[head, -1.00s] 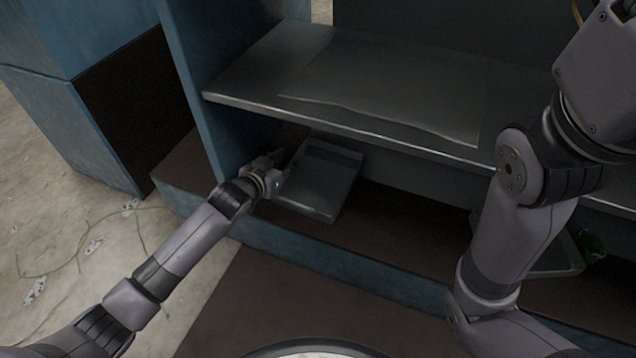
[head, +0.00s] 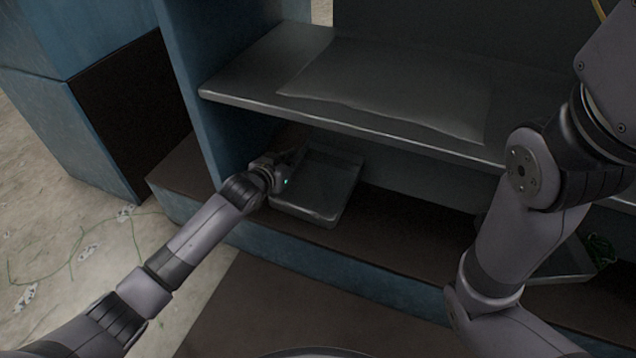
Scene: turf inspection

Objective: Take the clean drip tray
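A grey, empty-looking drip tray (head: 326,186) lies on the brown lower deck under the metal shelf, left of the middle in the head view. My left gripper (head: 284,163) is at the tray's left edge. Its fingers are dark and small here, and I cannot tell whether they are shut on the rim. A second tray (head: 560,262) is at the right, partly hidden behind my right arm, with something green (head: 600,248) at its right end. My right gripper is out of the picture; only the arm shows.
The metal shelf (head: 240,85) overhangs the trays, with a flat sheet (head: 390,88) on it. A blue upright panel (head: 190,90) stands close to the left of my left gripper. A green cord (head: 75,262) lies on the floor at the left.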

